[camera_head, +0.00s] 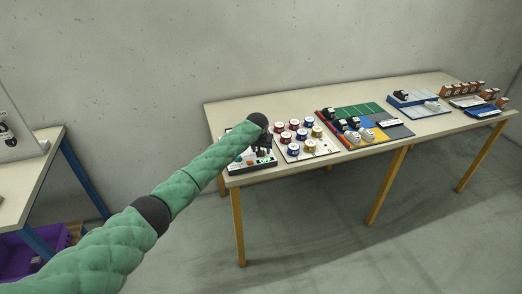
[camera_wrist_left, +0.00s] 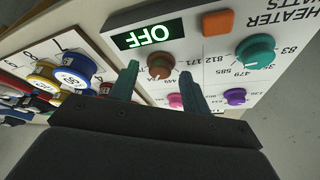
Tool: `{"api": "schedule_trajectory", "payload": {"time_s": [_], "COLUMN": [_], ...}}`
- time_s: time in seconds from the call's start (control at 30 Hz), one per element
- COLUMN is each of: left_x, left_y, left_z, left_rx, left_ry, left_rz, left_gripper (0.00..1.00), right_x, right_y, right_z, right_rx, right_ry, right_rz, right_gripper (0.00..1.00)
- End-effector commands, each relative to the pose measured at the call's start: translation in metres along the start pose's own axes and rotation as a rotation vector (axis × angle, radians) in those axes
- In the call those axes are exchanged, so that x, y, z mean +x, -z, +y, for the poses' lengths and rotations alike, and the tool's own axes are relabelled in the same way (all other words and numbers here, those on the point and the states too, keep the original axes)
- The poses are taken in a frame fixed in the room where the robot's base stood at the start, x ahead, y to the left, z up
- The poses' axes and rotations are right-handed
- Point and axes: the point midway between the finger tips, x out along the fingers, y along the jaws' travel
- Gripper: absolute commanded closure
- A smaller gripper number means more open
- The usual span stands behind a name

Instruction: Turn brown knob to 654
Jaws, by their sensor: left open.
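The brown knob (camera_wrist_left: 160,65) sits on a white control panel (camera_wrist_left: 190,55), below a dark display (camera_wrist_left: 148,34) that reads OFF upside down in the left wrist view. The knob's exact pointer setting is unclear. My right gripper is not in view.
The panel also has a teal knob (camera_wrist_left: 255,51), a purple knob (camera_wrist_left: 234,97), a pink knob (camera_wrist_left: 175,101) and an orange button (camera_wrist_left: 217,22). A board with several coloured round pieces (camera_head: 320,148) lies beside it. More boards stand further right on the table (camera_head: 431,128).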

Motion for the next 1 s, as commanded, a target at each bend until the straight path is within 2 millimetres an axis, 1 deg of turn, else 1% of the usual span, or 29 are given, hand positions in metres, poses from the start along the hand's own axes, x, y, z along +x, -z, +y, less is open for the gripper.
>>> {"api": "schedule_trajectory", "payload": {"time_s": [0.1,0.2,0.4,0.6,0.73,1.0], "left_x": [-0.008,-0.021,-0.050,-0.070,-0.075,-0.075], "left_y": [0.000,-0.001,-0.001,-0.001,-0.001,-0.001], "left_z": [0.000,-0.001,0.000,0.000,-0.001,0.000], "left_rx": [0.001,-0.001,0.001,0.000,0.000,0.000], "left_ry": [-0.001,-0.001,-0.001,0.000,0.000,0.000], "left_rz": [0.001,0.002,0.002,0.001,0.000,-0.001], "left_gripper": [0.53,0.53,0.53,0.53,0.53,0.53], "right_x": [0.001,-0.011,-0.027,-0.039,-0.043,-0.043], "right_y": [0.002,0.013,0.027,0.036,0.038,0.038], "right_z": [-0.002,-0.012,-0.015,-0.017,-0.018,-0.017], "right_rx": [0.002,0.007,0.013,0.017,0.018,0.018], "right_ry": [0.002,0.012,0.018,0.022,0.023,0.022], "right_rz": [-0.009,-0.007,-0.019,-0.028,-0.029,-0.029], "right_gripper": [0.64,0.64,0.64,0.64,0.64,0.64]}}
